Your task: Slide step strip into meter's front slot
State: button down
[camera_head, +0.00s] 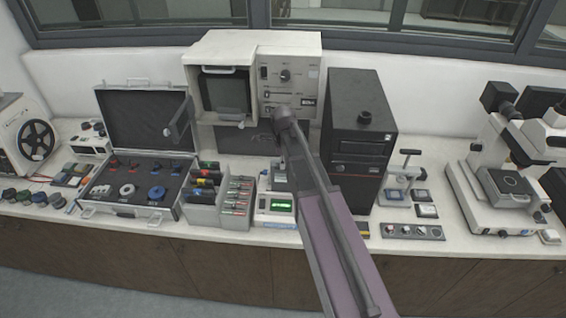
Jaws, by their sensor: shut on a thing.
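The meter (277,205) is a small pale box with a lit green display. It stands near the front edge of the counter, right of the grey rack. A raised grey part (281,172) shows just behind the display, partly covered by my arm. I cannot make out the front slot at this size. My arm reaches up from the bottom of the view, past the meter's right side, to a dark joint above and behind it. My gripper and its fingertips cannot be made out, and I cannot pick out the step strip.
A grey rack (235,217) with several coloured cartridges stands close left of the meter. An open case (100,209) lies farther left. A black tower (357,120) stands right of my arm, with a small knob panel (412,231) in front. A cream monitor unit (290,45) is behind.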

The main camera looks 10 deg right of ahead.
jog(key=shift+f, duration=0.15)
dwell(0.3)
jog(key=shift+f+b, duration=1.55)
jog(key=shift+b, duration=0.1)
jog(key=c, duration=0.5)
grip_release()
jog(key=shift+c, duration=0.2)
jog(key=shift+r, duration=0.2)
